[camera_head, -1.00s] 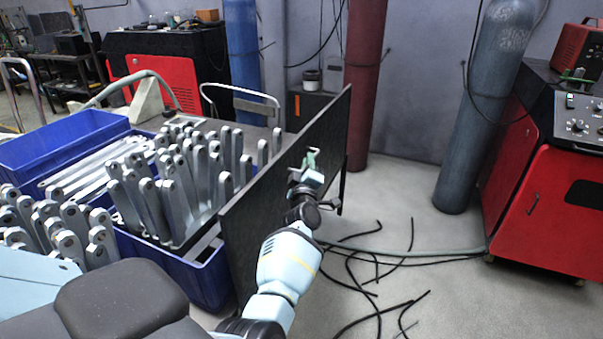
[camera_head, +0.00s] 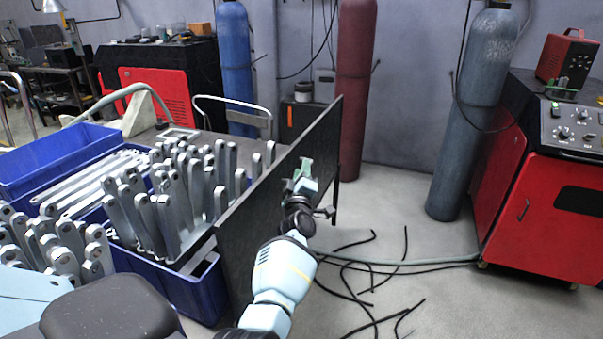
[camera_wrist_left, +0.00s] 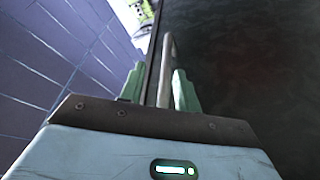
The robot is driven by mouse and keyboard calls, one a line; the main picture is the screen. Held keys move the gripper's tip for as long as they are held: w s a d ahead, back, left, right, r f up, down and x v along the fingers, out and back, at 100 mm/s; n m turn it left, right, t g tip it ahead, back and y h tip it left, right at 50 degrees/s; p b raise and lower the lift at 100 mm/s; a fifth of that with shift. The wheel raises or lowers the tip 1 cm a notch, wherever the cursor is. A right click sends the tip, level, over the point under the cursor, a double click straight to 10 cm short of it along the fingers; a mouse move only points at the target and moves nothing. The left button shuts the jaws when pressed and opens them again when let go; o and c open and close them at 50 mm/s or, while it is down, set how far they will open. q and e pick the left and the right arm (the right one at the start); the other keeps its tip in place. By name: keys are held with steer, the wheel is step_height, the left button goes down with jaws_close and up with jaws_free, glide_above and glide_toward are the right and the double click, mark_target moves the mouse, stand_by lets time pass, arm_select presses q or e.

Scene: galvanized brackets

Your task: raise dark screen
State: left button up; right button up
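The dark screen (camera_head: 253,216) is a tall flat panel standing upright on the floor, beside the blue bins, in the head view. It also fills the right of the left wrist view (camera_wrist_left: 262,70). My left gripper (camera_head: 303,172) is at the screen's right-hand face, near its far end. In the left wrist view a grey bar handle (camera_wrist_left: 166,65) lies between the two green fingers (camera_wrist_left: 158,82). The fingers look apart, with a gap beside the bar, so the gripper seems open around it. My right gripper is not in view.
Blue bins (camera_head: 185,290) full of galvanized brackets (camera_head: 165,205) stand close left of the screen. Black cables (camera_head: 350,290) and a hose lie on the floor to the right. Gas cylinders (camera_head: 466,120) and a red machine (camera_head: 520,195) stand beyond.

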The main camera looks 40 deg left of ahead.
arm_select(q)
steer(key=v, duration=0.7)
steer(key=shift+s+d+p, duration=0.25)
steer(key=shift+s+p, duration=0.1)
steer(key=shift+f, duration=0.15)
